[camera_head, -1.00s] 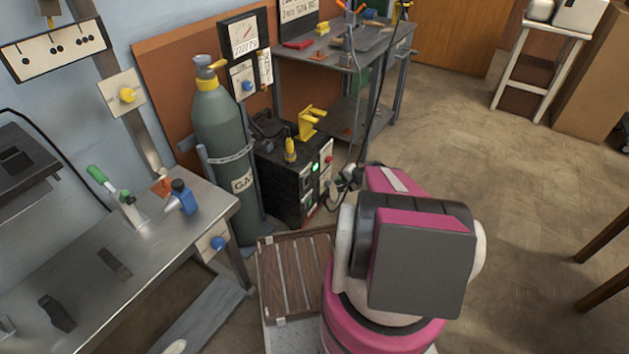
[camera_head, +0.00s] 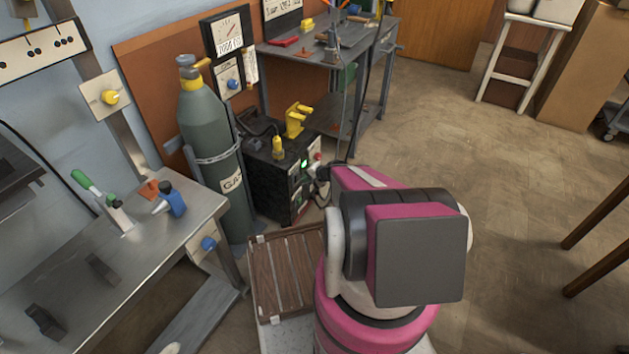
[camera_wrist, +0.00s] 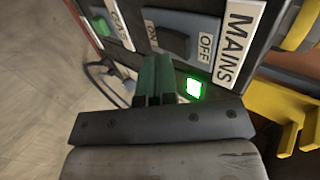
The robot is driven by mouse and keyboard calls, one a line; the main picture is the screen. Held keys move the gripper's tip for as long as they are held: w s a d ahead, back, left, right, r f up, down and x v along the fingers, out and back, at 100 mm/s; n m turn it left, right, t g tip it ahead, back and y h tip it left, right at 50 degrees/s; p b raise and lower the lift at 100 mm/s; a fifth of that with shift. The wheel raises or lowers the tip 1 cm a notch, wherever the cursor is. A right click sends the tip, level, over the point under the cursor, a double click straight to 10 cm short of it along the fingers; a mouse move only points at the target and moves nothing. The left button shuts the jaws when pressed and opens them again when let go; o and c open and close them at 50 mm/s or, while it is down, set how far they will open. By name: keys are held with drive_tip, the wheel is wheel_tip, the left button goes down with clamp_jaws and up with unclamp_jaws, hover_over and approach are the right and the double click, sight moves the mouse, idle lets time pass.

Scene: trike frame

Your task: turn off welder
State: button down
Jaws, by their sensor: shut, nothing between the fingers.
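The welder (camera_head: 266,192) is a black box on the floor beside the gas cylinder, its front panel facing right. In the wrist view its panel carries a dark rocker switch (camera_wrist: 172,42) between ON and OFF labels, next to a MAINS label (camera_wrist: 238,42). A green lamp (camera_wrist: 193,88) below the switch is lit; it also glows in the head view (camera_head: 304,163). My gripper (camera_wrist: 156,65) is shut and empty, its tips close to the panel just below the rocker. I cannot tell whether they touch. In the head view my gripper (camera_head: 322,175) is small and partly hidden by my arm.
A grey gas cylinder (camera_head: 212,150) stands left of the welder. A yellow clamp-like part (camera_head: 297,120) is on top of the welder. A metal bench (camera_head: 130,265) is at left, a slatted wooden platform (camera_head: 285,275) in front. Open floor (camera_head: 500,200) lies to the right.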

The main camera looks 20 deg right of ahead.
drive_tip(key=shift+w+a, duration=0.5)
drive_tip(key=shift+w, duration=0.05)
drive_tip(key=shift+r, duration=0.1)
drive_tip(key=shift+w+a, duration=0.15)
drive_tip(key=shift+a, duration=0.05)
drive_tip(key=shift+r, duration=0.25)
drive_tip(key=shift+r, duration=0.65)
